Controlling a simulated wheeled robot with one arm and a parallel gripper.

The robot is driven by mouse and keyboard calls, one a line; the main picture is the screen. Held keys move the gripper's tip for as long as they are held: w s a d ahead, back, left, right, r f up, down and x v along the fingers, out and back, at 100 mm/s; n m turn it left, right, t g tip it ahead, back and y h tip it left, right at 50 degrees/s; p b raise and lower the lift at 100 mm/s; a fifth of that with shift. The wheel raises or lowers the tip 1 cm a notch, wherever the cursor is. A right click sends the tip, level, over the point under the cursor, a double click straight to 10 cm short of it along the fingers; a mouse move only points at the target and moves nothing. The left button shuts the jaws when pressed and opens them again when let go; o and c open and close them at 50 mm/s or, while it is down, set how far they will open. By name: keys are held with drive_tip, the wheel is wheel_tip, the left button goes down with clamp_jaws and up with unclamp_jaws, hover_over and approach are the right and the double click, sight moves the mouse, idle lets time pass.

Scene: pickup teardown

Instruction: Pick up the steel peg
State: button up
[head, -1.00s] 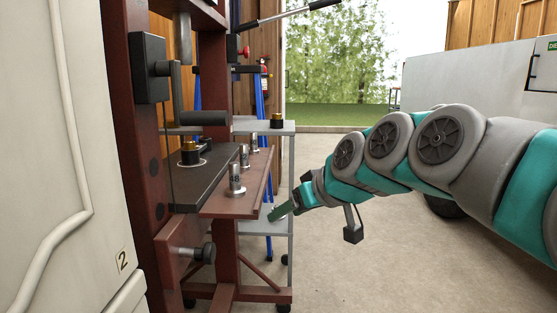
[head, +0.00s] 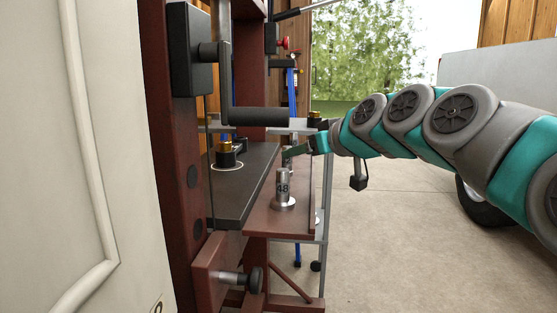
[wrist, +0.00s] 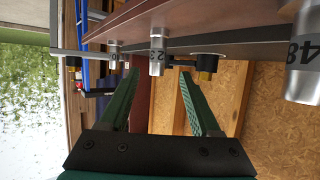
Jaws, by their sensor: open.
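Several steel pegs stand in a row on the red-brown shelf. The nearest peg, marked 48 (head: 283,188), is upright on a round base; it also shows at the right of the wrist view (wrist: 305,60). A middle peg, its mark looking like 22 (wrist: 157,52), and a smaller farther peg (wrist: 113,60) show in the wrist view, which looks upside down. My gripper (head: 293,151) is open and empty at the shelf's outer edge, beyond peg 48. In the wrist view the middle peg lines up between the fingertips (wrist: 159,74). The gripper partly hides the pegs behind it in the head view.
The red-brown shelf (head: 262,221) joins a dark plate (head: 243,190) bearing a black fixture with a brass top (head: 226,155). A black lever handle (head: 257,117) hangs above the plate. A grey cart stands behind. Open floor (head: 400,240) lies to the right.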

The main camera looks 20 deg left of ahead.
sight(287, 161)
drive_tip(key=shift+x, duration=1.15)
drive_tip(key=shift+d+f+x, duration=0.1)
drive_tip(key=shift+f+x, duration=0.05)
drive_tip(key=shift+x, duration=1.15)
drive_tip(key=shift+d+f+x, duration=0.15)
drive_tip(key=shift+x, duration=1.15)
drive_tip(key=shift+w, duration=0.1)
drive_tip(key=shift+c, duration=0.2)
clamp_jaws()
